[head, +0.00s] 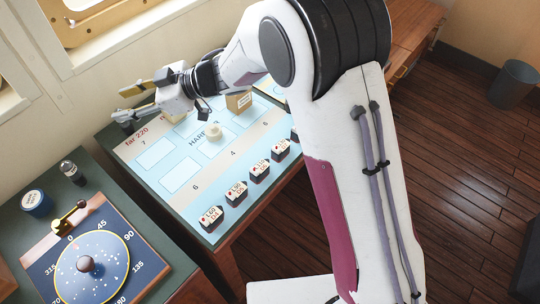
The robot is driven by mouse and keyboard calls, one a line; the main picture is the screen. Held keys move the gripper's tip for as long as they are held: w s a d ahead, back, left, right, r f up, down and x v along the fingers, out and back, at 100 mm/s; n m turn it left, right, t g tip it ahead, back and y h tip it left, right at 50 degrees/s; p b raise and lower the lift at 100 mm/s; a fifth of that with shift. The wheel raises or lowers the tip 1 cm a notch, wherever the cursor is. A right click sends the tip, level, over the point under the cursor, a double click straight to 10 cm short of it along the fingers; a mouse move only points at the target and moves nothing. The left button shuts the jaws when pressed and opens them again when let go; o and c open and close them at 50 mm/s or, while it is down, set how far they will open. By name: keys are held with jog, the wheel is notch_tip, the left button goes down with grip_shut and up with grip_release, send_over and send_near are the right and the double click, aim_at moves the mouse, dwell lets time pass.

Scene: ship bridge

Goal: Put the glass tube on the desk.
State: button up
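A small clear glass tube (69,171) with a dark lower part stands on the green top of the left desk (92,168), near the wall. My gripper (119,104) is above the far left corner of the lit chart table (225,170), to the right of the tube and apart from it. Its two fingers point left with a gap between them, and I see nothing held in the gap. A small dark shape (127,127) shows just below the lower finger; I cannot tell what it is.
Several dark labelled blocks (236,192) line the chart table's near edge. A small box (239,101) and a cream round piece (213,132) are farther back. A blue tin (36,203), a brass lever (69,216) and a round compass board (92,264) occupy the left desk.

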jog(key=w+d+r+m+t+h, duration=0.25)
jog(key=w+d+r+t, duration=0.2)
jog(key=d, duration=0.25)
jog(key=w+d+r+m+t+h, duration=0.2)
jog(key=w+d+r+m+t, duration=0.15)
jog(key=d+r, duration=0.35)
jog(key=s+d+r+m+t+h, duration=0.25)
jog(key=d+m+h, duration=0.3)
jog(key=d, duration=1.25)
jog(key=s+d+f+m+g+h, duration=0.1)
jog(key=s+d+m+g+h, duration=0.25)
jog(key=s+d, duration=0.85)
jog(key=s+f+m+g, duration=0.1)
jog(key=s+f, duration=0.2)
jog(key=s, duration=0.7)
jog(key=s+f+m+g, duration=0.2)
jog(key=s+f, duration=0.2)
jog(key=s, duration=0.6)
jog(key=shift+s+d, duration=0.15)
jog(key=shift+s, duration=0.15)
